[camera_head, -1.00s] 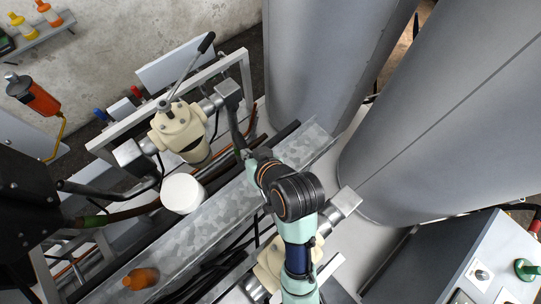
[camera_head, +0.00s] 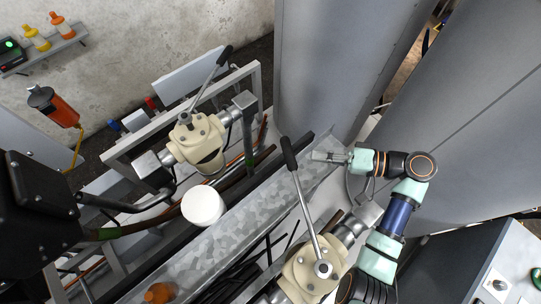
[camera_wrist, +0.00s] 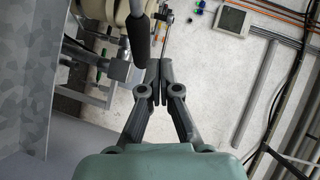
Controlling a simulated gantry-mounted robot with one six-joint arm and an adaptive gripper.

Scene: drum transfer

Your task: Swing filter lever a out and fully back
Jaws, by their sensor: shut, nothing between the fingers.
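Two cream filter housings carry levers with black handles; I see no label telling which is lever a. The near lever (camera_head: 304,207) rises from the near housing (camera_head: 304,268), its black handle pointing up and slightly left over the metal trough. The far lever (camera_head: 207,84) slants up and right from the far housing (camera_head: 196,138). My gripper (camera_head: 321,156) is shut and empty, just right of the near handle with a small gap in the head view. In the wrist view my shut fingertips (camera_wrist: 159,68) lie right of a black handle (camera_wrist: 138,38); contact is not clear.
Large grey drums (camera_head: 345,60) stand behind my arm. A metal trough (camera_head: 240,227) runs diagonally between the housings, with a white round cap (camera_head: 203,205) beside it. A grey cabinet (camera_head: 490,262) stands at lower right.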

